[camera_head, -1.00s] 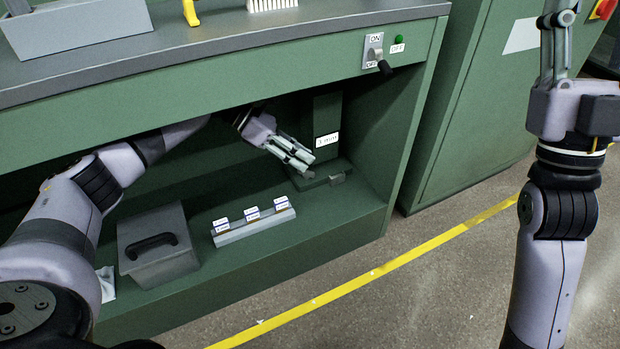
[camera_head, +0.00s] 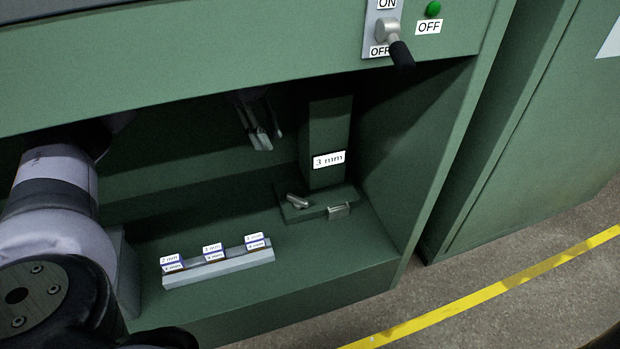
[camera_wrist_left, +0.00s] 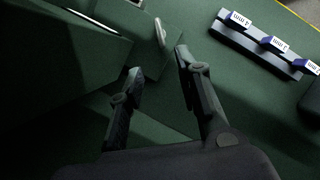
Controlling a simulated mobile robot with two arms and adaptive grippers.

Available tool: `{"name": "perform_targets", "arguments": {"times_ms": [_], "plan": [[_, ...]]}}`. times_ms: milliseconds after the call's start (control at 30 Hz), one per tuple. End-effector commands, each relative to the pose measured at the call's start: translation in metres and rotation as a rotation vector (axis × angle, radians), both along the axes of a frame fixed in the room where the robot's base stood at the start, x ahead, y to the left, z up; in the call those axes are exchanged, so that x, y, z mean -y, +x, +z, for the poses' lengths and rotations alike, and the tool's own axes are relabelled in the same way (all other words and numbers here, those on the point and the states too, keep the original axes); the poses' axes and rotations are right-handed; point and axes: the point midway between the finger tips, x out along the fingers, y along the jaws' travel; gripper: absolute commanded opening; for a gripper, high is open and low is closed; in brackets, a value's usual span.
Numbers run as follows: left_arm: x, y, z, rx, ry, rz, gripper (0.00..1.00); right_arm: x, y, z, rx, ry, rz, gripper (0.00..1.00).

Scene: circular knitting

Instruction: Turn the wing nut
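The wing nut (camera_head: 297,201) is a small grey winged piece on the green base plate (camera_head: 318,212) of the post labelled 3 mm (camera_head: 330,135). In the left wrist view the wing nut (camera_wrist_left: 160,32) shows beyond the fingertips, on the plate. My left gripper (camera_head: 267,140) hangs under the machine's top, above and left of the wing nut, apart from it. In the left wrist view its two fingers (camera_wrist_left: 157,65) are spread with nothing between them. My right gripper is out of view.
A grey block (camera_head: 220,268) with several labelled pieces lies on the shelf, front left of the post. A small metal block (camera_head: 338,211) sits on the plate's front edge. A lever switch (camera_head: 390,35) is on the panel above. The shelf between block and post is clear.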

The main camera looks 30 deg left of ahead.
Motion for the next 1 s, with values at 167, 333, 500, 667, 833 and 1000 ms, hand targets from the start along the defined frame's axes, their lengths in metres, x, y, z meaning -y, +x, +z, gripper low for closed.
{"name": "perform_targets", "arguments": {"times_ms": [167,333,500,667,833,1000], "plan": [[0.006,-0.001,-0.019,-0.002,0.0,-0.001,0.32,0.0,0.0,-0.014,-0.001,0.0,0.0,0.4],[0.019,-0.001,-0.054,-0.002,-0.001,0.0,0.32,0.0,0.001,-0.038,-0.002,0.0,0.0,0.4],[0.033,-0.001,-0.088,-0.002,-0.001,0.0,0.32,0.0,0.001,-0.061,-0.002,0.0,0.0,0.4],[0.046,-0.001,-0.118,-0.002,-0.002,0.0,0.32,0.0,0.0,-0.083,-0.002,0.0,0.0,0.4],[0.057,-0.001,-0.143,-0.001,-0.002,0.0,0.32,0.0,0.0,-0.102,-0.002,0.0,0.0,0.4],[0.064,-0.001,-0.157,-0.001,-0.002,0.002,0.32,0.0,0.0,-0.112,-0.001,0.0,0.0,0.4]]}}
